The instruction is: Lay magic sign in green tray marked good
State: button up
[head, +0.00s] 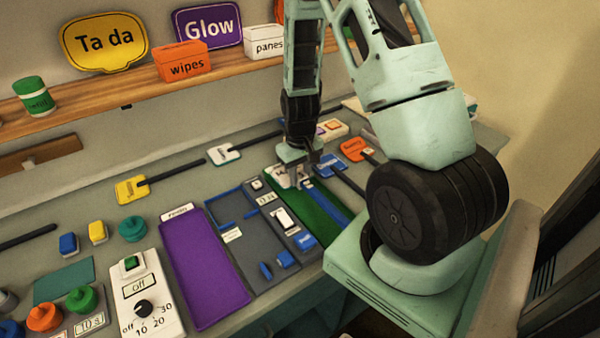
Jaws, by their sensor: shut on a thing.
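My gripper (295,178) points down at the far end of the green tray (312,222), low over it. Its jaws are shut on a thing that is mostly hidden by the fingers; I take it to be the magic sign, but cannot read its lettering. A small pale piece shows by the fingers; I cannot tell whether it is part of the sign or a tray label. A blue sign (329,164) with a dark handle lies just right of the gripper. I cannot tell whether the held thing touches the tray.
A purple tray (203,265) and a grey panel with blue parts (262,235) lie left of the green tray. Yellow (131,189), white (222,154) and orange (353,148) signs with dark handles lie around. A switch box (147,300) stands front left. A shelf (130,82) runs behind.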

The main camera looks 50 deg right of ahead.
jog(key=shift+f+b, duration=0.75)
jog(key=shift+f, duration=0.35)
dwell(2.0)
jog(key=o, duration=1.2)
jog(key=shift+r, duration=0.15)
jog(key=shift+r+p, duration=3.3)
jog(key=shift+r, duration=0.6)
jog(key=shift+a, duration=0.1)
